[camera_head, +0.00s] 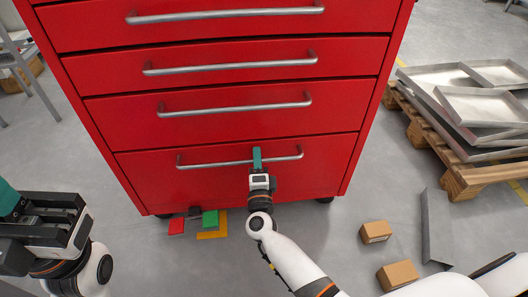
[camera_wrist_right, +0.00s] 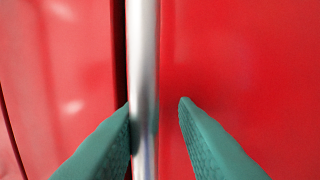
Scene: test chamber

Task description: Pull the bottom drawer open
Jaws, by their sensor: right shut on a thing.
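The red cabinet has several drawers with grey bar handles. The bottom drawer (camera_head: 320,172) looks flush with the cabinet front. My right gripper (camera_head: 257,160) is at the middle of the bottom drawer's handle (camera_head: 205,165), shut on it. In the right wrist view, the handle (camera_wrist_right: 143,60) runs upright between the teal fingers (camera_wrist_right: 157,110), closer to the left one. My left gripper (camera_head: 12,205) is at the left edge, away from the cabinet, partly cut off by the frame; its opening does not show clearly.
Red, green and orange flat pieces (camera_head: 211,218) lie on the floor by the cabinet's base. Two cardboard boxes (camera_head: 376,231) and a grey metal piece (camera_head: 437,228) lie at the lower right. A wooden pallet (camera_head: 462,180) with metal trays stands right. A chair (camera_head: 15,62) is at left.

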